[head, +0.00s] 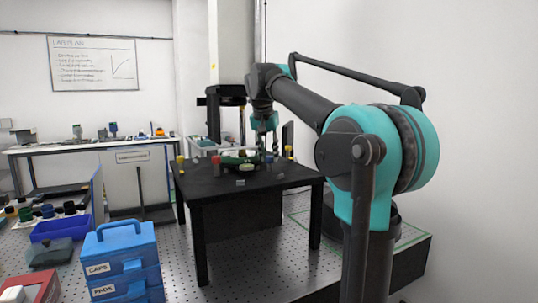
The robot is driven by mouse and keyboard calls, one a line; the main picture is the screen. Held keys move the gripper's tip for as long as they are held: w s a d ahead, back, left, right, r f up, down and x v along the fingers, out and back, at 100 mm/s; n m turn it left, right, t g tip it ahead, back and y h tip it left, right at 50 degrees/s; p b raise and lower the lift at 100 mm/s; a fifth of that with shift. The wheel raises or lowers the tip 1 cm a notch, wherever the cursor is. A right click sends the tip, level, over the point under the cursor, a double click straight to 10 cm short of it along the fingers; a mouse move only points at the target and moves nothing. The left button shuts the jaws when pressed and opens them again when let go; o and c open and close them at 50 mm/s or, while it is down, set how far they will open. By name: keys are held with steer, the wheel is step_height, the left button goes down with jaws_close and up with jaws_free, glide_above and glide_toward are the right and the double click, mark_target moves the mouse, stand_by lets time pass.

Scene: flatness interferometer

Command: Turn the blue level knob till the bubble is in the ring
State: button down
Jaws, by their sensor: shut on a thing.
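My gripper (268,150) points down over the black table (205,184), at the right end of a dark green instrument (232,161). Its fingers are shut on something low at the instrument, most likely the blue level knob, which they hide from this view. A pale round part (246,167) sits at the instrument's front; I cannot tell whether it is the level. The bubble and its ring are too small to make out.
A red-topped post (215,160) and yellow-topped posts (180,161) (289,151) stand around the instrument. Small grey blocks (240,182) lie on the table front. A blue drawer box (122,262) and blue bin (60,229) are at lower left. A white wall is close on the right.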

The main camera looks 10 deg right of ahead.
steer(key=shift+n, duration=0.4)
steer(key=n+y, duration=0.1)
steer(key=n, duration=0.1)
steer(key=shift+d+n+t, duration=0.15)
steer(key=shift+n+t, duration=0.15)
steer(key=shift+n+y, duration=0.9)
steer(key=shift+n, duration=1.1)
steer(key=c, duration=1.3)
jaws_free()
steer(key=shift+o, duration=0.2)
steer(key=v, duration=1.2)
